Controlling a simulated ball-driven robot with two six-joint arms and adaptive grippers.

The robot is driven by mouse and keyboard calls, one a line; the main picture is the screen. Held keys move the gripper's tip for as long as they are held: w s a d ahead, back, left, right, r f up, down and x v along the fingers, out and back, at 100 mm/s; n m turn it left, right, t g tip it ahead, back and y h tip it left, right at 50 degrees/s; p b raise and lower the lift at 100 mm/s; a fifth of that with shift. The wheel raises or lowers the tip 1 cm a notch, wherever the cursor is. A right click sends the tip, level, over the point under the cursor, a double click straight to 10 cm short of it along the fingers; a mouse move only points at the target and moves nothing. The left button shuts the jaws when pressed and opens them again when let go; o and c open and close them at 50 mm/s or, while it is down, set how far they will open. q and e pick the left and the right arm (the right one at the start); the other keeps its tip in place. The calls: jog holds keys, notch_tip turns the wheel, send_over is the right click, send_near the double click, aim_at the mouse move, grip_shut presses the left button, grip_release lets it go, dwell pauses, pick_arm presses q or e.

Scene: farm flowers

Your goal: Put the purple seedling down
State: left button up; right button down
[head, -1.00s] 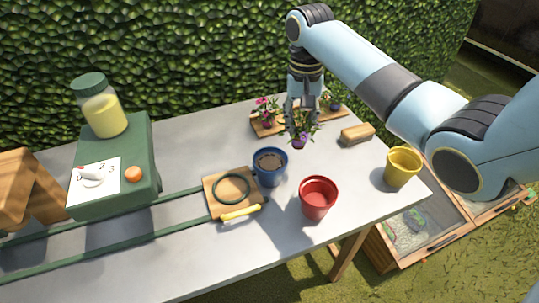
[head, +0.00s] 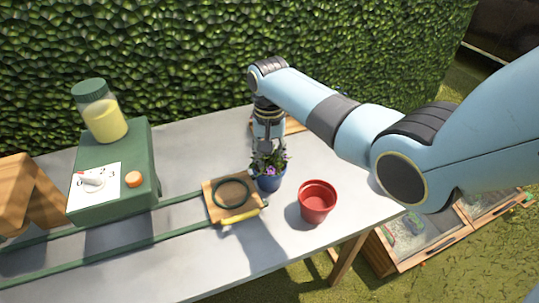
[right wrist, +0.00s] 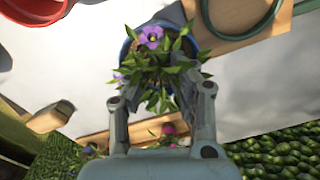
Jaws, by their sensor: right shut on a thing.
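The purple seedling (head: 268,161) is a leafy green plant with purple flowers. It is at the mouth of the blue pot (head: 270,183) in the head view. My right gripper (head: 268,148) is above the pot, shut on the seedling. In the right wrist view the seedling (right wrist: 158,62) is between the fingers of my right gripper (right wrist: 152,85), and the blue pot's rim (right wrist: 128,45) shows around and behind its leaves. The leaves hide the root end, so I cannot tell whether it touches the soil. My left gripper is not in view.
A red pot (head: 317,202) stands right of the blue pot. A green machine (head: 113,180) with a jar (head: 101,115) stands farther left.

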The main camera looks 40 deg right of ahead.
jog(key=shift+f, duration=0.15)
jog(key=c, duration=1.4)
grip_release()
notch_tip(320, 180, up, 12)
jog(key=shift+r+p, duration=0.2)
jog(key=shift+p, duration=0.1)
